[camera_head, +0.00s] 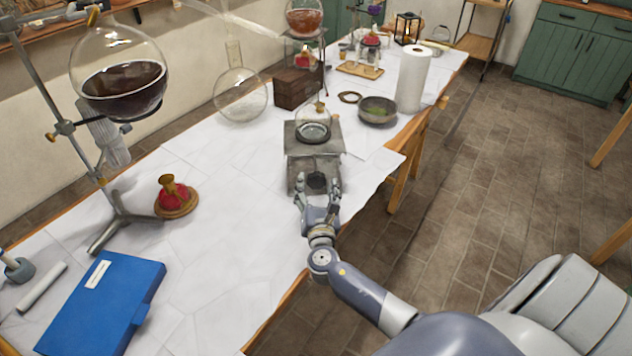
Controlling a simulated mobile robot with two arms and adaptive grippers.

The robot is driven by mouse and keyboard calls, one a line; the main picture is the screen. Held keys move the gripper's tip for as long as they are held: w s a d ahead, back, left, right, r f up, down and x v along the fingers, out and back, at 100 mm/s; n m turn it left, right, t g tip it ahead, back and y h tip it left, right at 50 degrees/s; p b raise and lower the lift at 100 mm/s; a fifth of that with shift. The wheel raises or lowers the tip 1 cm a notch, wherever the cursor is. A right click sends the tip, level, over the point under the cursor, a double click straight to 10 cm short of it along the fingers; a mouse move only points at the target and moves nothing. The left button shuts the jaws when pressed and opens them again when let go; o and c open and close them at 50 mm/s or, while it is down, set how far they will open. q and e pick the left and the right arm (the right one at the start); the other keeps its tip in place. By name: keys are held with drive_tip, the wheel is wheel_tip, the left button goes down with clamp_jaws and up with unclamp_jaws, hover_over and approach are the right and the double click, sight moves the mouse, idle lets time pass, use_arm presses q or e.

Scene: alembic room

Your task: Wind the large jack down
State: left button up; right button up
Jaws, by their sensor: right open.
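The large jack (302,139) is a grey metal lab jack near the table's front edge, in the middle of the head view. A small clear round flask (313,122) stands on its top plate. A dark knob (317,181) shows on the jack's near side, low down. My right gripper (318,184) is open at this near side, with its fingers to the left and right of the knob. I cannot tell whether the fingers touch the knob. My left gripper is not in view.
A grey bowl (378,110) and a paper roll (412,80) stand to the right behind the jack. A dark wooden box (296,88) and a large clear flask (240,97) stand behind it.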

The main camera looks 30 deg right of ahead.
drive_tip(key=v, duration=0.9)
drive_tip(key=shift+s+a, duration=0.2)
drive_tip(key=shift+s, duration=0.1)
